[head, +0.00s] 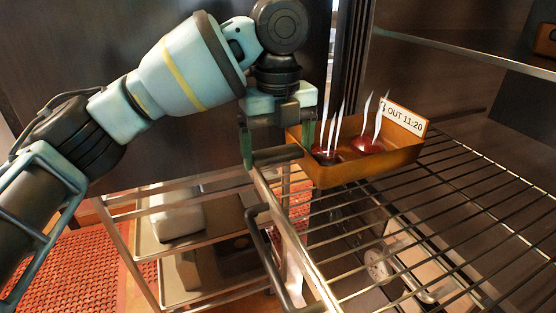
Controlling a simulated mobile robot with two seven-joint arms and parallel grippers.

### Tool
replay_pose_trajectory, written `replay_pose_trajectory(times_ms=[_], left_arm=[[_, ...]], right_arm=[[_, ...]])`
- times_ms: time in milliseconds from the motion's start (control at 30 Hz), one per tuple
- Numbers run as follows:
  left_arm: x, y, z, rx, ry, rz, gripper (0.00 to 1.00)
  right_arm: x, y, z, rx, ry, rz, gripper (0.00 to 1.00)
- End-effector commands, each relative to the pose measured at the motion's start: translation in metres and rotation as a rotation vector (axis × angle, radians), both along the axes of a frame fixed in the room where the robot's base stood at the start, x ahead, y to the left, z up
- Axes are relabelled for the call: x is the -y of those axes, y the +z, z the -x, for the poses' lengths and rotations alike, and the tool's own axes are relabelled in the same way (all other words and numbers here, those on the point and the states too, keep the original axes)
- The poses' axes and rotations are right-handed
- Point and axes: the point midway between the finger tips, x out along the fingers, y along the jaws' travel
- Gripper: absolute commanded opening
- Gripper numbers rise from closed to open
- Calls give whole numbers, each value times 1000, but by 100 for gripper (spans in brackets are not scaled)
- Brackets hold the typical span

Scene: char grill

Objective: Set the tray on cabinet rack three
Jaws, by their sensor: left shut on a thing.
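The tray (368,174) is orange-brown and shallow, with dark red round items inside and white wisps rising above them. A label on its back wall reads "OUT 11:20". My left gripper (278,150) points down at the tray's left end and is shut on the tray, around a dark bar there like a handle. The tray is level, over the far left part of a wire cabinet rack (465,213). I cannot tell whether its underside touches the wires. My right gripper is not in view.
The wire rack is bare to the right of and in front of the tray. Another shelf (470,52) runs above at the right, with a dark object (546,40) on it. Pans and utensils (385,270) show below the wires. A metal shelf cart (205,240) stands lower left.

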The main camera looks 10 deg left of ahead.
Motion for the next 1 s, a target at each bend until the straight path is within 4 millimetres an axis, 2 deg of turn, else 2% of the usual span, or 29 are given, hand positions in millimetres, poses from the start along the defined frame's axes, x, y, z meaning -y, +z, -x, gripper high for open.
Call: replay_pose_trajectory(times_ms=[367, 633, 1000], left_arm=[[-4, 1, -12, 4, 1, 2, 50], [-4, -30, -10, 6, -1, 1, 50], [-4, -36, -10, 5, -1, 2, 50]], right_arm=[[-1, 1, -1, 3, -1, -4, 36], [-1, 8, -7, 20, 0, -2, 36], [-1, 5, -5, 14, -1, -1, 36]])
